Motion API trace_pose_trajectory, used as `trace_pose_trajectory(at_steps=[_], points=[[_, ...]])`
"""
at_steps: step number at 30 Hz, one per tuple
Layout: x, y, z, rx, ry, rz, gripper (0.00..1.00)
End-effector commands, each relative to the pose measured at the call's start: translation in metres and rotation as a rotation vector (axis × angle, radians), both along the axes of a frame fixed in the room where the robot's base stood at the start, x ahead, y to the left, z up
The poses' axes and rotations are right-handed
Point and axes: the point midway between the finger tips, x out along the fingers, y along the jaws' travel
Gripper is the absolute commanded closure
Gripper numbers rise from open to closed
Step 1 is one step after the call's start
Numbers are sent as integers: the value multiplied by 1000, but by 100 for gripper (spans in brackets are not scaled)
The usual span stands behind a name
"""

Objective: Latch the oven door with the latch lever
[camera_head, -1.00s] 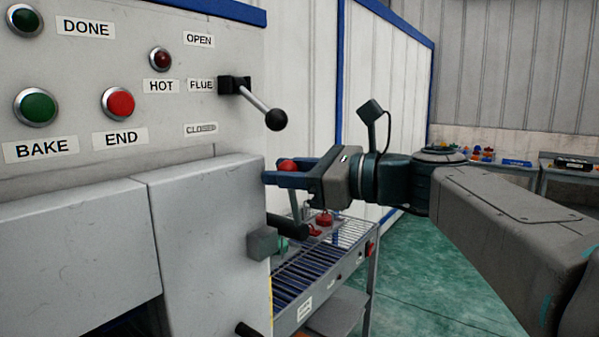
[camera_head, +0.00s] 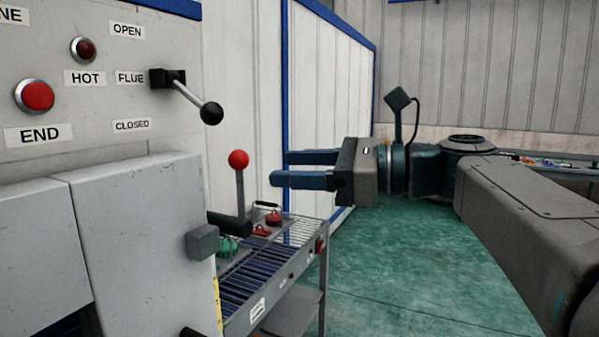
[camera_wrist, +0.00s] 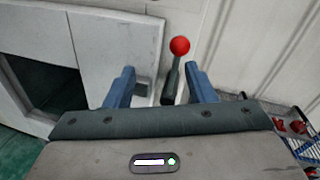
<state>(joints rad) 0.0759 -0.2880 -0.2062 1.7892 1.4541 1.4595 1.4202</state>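The latch lever (camera_head: 238,190) has a red ball on a grey rod that stands about upright from a dark round pivot beside a grey block. The pale panel (camera_head: 140,250), which looks like the oven door or its frame, is left of it; I cannot tell how tightly it sits. My gripper (camera_head: 282,168) is open and empty, to the right of the red ball and apart from it in the head view. In the wrist view the lever (camera_wrist: 179,46) shows beyond and between my two blue fingers (camera_wrist: 161,74), nearer the right one.
The flue lever (camera_head: 190,96) with a black ball sticks out above, by the OPEN and CLOSED labels. A roller cart (camera_head: 262,290) carrying red and green parts stands below and behind the latch. Green floor (camera_head: 390,270) to the right is clear.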

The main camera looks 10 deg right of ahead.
Motion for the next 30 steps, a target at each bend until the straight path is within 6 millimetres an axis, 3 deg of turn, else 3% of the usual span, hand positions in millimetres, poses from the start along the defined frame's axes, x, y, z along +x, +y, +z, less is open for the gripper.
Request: trace_pose_trajectory(at_steps=[7, 20, 23, 26, 30], points=[[-10, -24, 1, 0, -1, 0, 50], [-11, -25, -6, -25, -5, -3, 50], [-9, -19, -34, -125, -27, -10, 50], [-10, -13, -85, -314, -76, -2, 50], [-23, -12, -170, -660, -193, 85, 50]])
